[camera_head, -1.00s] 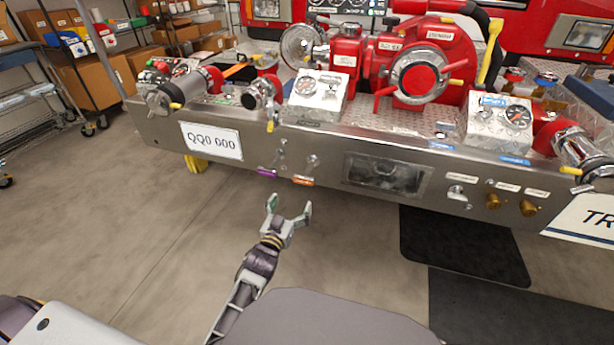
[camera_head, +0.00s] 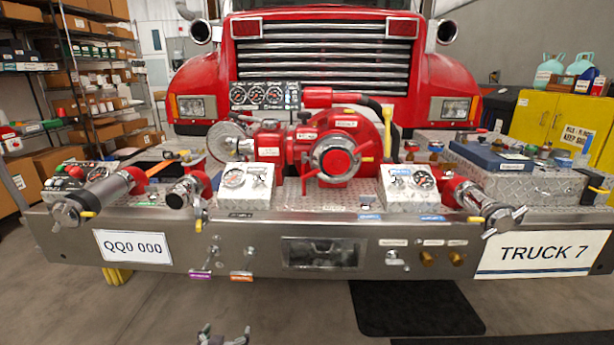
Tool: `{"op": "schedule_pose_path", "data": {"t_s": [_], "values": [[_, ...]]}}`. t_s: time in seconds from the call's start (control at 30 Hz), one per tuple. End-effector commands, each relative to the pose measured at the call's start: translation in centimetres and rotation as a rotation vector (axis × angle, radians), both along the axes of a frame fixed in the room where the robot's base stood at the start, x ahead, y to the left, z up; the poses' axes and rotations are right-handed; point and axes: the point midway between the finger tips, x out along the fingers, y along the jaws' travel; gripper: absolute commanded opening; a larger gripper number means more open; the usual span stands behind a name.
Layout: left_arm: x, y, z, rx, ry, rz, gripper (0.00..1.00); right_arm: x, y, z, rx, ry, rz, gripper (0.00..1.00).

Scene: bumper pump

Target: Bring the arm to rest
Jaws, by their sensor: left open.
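My left gripper (camera_head: 224,337) shows only at the bottom edge of the head view. Its two fingertips point up and stand apart with nothing between them. The rest of my left arm is below the picture. The gripper is over the floor, below and apart from the steel bumper (camera_head: 180,285) of the red fire truck (camera_head: 440,75). On the bumper are the red pump (camera_head: 345,140) and two gauge boxes, the left one (camera_head: 245,190) and the right one (camera_head: 410,192). My right gripper is not in the picture.
Levers with a purple tag (camera_head: 200,275) and an orange tag (camera_head: 241,278) are on the bumper's front. A black mat (camera_head: 415,308) lies on the floor at right. Shelves with boxes (camera_head: 80,105) stand at left, a yellow cabinet (camera_head: 555,120) at right.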

Motion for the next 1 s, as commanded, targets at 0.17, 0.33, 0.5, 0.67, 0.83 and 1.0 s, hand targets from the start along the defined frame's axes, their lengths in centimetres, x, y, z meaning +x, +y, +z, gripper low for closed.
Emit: {"op": "schedule_pose_path", "data": {"t_s": [0.17,0.33,0.5,0.67,0.83,1.0], "values": [[-1.4,-0.8,-0.2,-0.021,0.114,-0.017,0.93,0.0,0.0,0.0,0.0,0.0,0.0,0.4],[-3.3,-2.0,0.0,-0.043,0.22,-0.049,0.93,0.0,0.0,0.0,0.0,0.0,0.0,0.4],[-6.0,-3.4,0.1,-0.066,0.327,-0.097,0.93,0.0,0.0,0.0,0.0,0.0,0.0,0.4],[-8.9,-4.8,0.2,-0.088,0.414,-0.146,0.93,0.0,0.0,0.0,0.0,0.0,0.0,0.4],[-12.5,-6.5,0.5,-0.115,0.49,-0.204,0.93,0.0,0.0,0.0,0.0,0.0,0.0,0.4],[-15.2,-7.7,0.8,-0.13,0.511,-0.246,0.93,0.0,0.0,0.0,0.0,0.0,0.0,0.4]]}}
